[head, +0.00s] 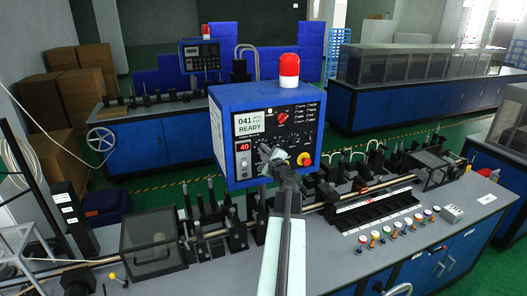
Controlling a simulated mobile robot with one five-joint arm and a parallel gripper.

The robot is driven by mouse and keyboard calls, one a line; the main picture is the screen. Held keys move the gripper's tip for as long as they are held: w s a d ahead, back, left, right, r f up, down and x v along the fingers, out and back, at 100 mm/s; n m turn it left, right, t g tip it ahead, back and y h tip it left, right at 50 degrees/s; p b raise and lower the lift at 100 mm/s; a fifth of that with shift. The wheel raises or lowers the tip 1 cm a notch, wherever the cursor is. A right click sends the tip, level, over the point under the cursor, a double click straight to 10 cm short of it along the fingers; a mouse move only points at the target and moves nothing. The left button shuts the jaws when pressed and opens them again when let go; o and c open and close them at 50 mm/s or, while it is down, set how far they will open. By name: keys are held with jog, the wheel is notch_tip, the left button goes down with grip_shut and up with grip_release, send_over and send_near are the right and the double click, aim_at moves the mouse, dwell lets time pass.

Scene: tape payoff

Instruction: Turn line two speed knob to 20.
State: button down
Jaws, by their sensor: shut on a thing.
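A blue control box (215,125) with a dark front panel stands in the middle of the head view, a red beacon on top. Its upper display (249,123) reads 041 and READY. A small red display (243,146) reads 40. My gripper (268,152) is at the lower middle of the panel, shut on a dark knob there. The knob is mostly hidden by my gripper, so its pointer and scale cannot be read. A red knob (282,118) sits above, and a red button on yellow (304,159) sits to the right.
A second control box (200,60) stands behind at left. Green floor lies between the benches.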

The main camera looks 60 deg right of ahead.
jog(key=shift+f+n, duration=0.1)
jog(key=shift+n, duration=1.8)
jog(key=c, duration=1.5)
grip_release()
jog(key=v, duration=0.7)
jog(key=shift+s+a, duration=0.25)
jog(key=shift+s, duration=0.05)
